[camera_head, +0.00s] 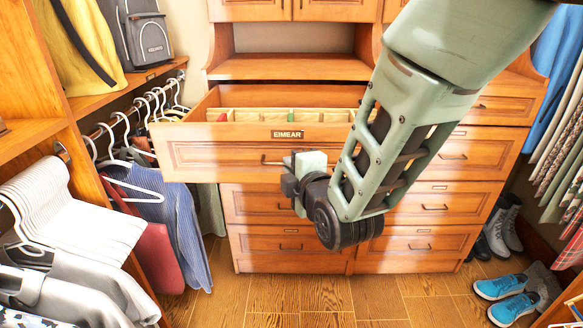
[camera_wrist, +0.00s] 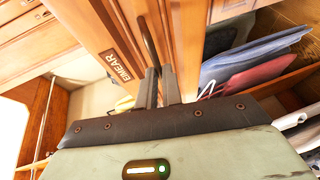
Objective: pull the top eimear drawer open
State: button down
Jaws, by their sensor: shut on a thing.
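The top drawer labelled EIMEAR (camera_head: 225,160) is pulled well out of the wooden dresser in the head view. In the wrist view the two fingers of my gripper (camera_wrist: 158,88) close around the handle (camera_wrist: 150,45), beside the EIMEAR label (camera_wrist: 117,65). My arm hides the right part of the drawer front.
Closed drawers (camera_head: 255,204) lie below and to the right. Hanging clothes (camera_head: 180,225) are close to the drawer's left side. Blue shoes (camera_head: 500,285) stand on the floor at right. The wooden floor (camera_head: 300,295) in front is clear.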

jog(key=c, duration=1.6)
grip_release()
jog(key=shift+o, duration=0.2)
jog(key=b+v, duration=1.5)
jog(key=v, duration=0.2)
jog(key=shift+s, duration=0.2)
jog(key=shift+r, duration=0.1)
